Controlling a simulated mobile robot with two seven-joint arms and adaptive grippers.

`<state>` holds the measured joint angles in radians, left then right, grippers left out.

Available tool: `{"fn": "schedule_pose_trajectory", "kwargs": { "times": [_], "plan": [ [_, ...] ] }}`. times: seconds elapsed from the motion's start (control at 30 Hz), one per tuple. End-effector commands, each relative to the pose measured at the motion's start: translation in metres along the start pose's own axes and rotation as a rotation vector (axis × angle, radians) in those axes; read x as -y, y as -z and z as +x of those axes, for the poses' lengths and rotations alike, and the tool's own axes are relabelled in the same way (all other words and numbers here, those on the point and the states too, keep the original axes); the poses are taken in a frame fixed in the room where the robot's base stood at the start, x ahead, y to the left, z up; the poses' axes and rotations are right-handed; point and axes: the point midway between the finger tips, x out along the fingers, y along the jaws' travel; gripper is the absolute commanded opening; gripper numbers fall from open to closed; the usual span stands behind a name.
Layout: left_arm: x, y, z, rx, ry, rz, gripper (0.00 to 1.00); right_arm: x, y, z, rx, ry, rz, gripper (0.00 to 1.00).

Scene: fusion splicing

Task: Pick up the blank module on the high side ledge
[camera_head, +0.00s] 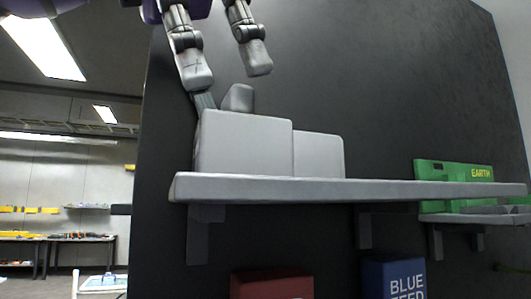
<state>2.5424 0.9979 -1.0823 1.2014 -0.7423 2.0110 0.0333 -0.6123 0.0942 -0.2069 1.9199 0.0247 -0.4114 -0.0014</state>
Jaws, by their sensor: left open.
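A high side ledge (350,190), a light grey shelf on a dark panel, runs across the middle of the view. On its left part stands a plain grey block (243,146) with no lettering, which looks like the blank module. A smaller grey block (318,156) is directly to its right. A rounded grey piece (237,98) rises behind the larger block's top; I cannot tell if it belongs to it. My left gripper (228,72) points down from the top, open and empty, its fingertips apart above the block. My right gripper is not in view.
A green module marked EARTH (454,171) sits at the right behind the ledge, above a lower shelf. A blue module (393,277) and a red one (272,285) are below. The ledge's right part looks clear. A workbench (60,238) is far left.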

Motion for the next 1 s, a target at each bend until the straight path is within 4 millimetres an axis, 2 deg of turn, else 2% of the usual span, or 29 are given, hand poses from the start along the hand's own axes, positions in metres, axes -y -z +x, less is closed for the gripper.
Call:
{"fn": "schedule_pose_trajectory", "kwargs": {
  "times": [0.17,0.6,0.87,1.0],
  "plan": [
    [0.002,0.000,0.006,0.001,0.000,0.004,0.70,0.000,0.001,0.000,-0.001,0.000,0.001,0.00],
    [0.005,0.004,0.051,0.002,0.000,0.003,0.70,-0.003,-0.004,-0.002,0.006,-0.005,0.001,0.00],
    [0.005,0.003,0.052,0.005,-0.001,0.002,0.70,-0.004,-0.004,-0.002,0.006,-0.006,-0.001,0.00],
    [0.005,0.003,0.052,0.005,-0.001,0.001,0.52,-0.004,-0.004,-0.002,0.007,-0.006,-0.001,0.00]
  ]
}}
